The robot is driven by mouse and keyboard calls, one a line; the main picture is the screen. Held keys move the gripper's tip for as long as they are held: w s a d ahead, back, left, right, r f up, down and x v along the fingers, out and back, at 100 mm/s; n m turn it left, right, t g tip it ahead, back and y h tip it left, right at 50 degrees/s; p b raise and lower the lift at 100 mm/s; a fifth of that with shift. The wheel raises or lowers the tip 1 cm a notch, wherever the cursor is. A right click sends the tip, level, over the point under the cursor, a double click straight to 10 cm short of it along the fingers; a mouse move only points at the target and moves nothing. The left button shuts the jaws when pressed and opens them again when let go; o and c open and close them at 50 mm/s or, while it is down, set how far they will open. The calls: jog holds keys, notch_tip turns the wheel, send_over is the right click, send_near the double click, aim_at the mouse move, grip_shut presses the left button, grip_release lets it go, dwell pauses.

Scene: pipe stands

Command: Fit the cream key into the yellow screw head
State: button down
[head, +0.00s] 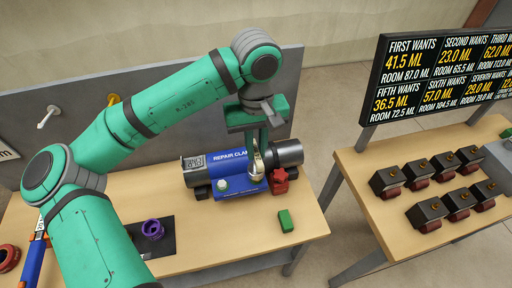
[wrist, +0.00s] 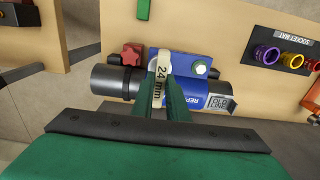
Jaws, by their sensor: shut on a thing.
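My gripper (head: 262,128) is above the blue repair clamp (head: 238,186), pointing down. It is shut on the cream key (head: 257,162), which hangs upright between the fingers. In the wrist view the key (wrist: 160,72) is marked "24 mm" and sits between the fingertips (wrist: 166,88). The key's lower end is over the clamp, close to the red knob (head: 279,181). I cannot make out a yellow screw head on the clamp; the key and fingers cover that spot. I cannot tell whether the key touches anything below. A pale green-and-white bolt (head: 222,185) shows at the clamp's left.
A green block (head: 286,221) lies in front on the table. A black socket mat (wrist: 278,44) holds coloured sockets, including a purple one (head: 152,229). A second table (head: 370,170) stands right.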

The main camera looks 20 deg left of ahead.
jog(key=shift+f, duration=1.5)
dwell(0.7)
jog(key=c, duration=1.6)
grip_release()
jog(key=shift+c, duration=0.2)
jog(key=shift+r, duration=0.1)
jog(key=shift+r, duration=2.45)
notch_tip(320, 180, up, 11)
jog(key=shift+f, duration=0.15)
